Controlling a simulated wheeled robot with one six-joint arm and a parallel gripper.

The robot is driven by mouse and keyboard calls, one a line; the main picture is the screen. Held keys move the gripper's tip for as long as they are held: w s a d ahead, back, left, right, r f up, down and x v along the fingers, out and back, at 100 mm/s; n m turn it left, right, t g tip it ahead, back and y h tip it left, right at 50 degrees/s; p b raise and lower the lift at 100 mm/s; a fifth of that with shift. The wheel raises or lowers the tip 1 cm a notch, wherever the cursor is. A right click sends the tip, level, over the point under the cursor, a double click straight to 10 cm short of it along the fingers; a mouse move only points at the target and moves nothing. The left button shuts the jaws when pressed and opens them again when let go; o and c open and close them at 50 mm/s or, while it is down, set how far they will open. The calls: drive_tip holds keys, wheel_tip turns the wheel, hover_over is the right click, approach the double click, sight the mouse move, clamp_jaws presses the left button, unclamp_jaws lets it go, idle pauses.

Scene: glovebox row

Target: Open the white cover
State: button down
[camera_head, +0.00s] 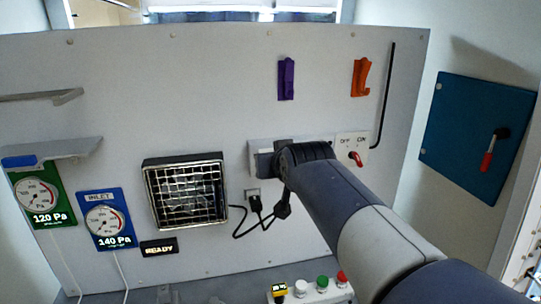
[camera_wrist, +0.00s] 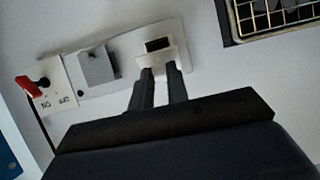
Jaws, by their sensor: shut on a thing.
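The white cover (camera_wrist: 148,59) is a small pale flap on a white wall plate (camera_wrist: 125,53) in the wrist view. A dark rectangular opening (camera_wrist: 158,44) shows right beside it, and the cover appears to stand out from the plate. My gripper (camera_wrist: 161,71) is shut on the cover, with both dark fingers at its edge. How far the cover is swung cannot be told exactly. In the head view my arm hides the cover and most of the plate.
A grey square cover (camera_wrist: 98,67) sits on the same plate. A red-levered OFF/ON switch (camera_head: 353,147) is right of the plate. A black plug (camera_head: 255,203) with cable hangs below, near a caged grille (camera_head: 186,190). Buttons (camera_head: 322,284) stand below; purple (camera_head: 286,79) and orange (camera_head: 361,78) hooks are above.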

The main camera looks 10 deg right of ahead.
drive_tip(key=shift+w+r+g+p, duration=0.1)
drive_tip(key=shift+w+r+g, duration=0.6)
drive_tip(key=shift+g, duration=0.75)
drive_tip(key=shift+w+r+g+p, duration=0.15)
drive_tip(key=shift+w+r+g, duration=0.25)
drive_tip(key=shift+r+g, duration=0.9)
drive_tip(key=shift+w+r+g+p, duration=0.1)
drive_tip(key=shift+w+r+g, duration=0.5)
drive_tip(key=shift+g, duration=1.05)
drive_tip(key=c, duration=1.5)
unclamp_jaws()
drive_tip(key=shift+o, duration=0.6)
drive_tip(key=shift+r, duration=0.1)
drive_tip(key=v, duration=0.7)
drive_tip(key=shift+r, duration=0.25)
drive_tip(key=shift+f, duration=0.15)
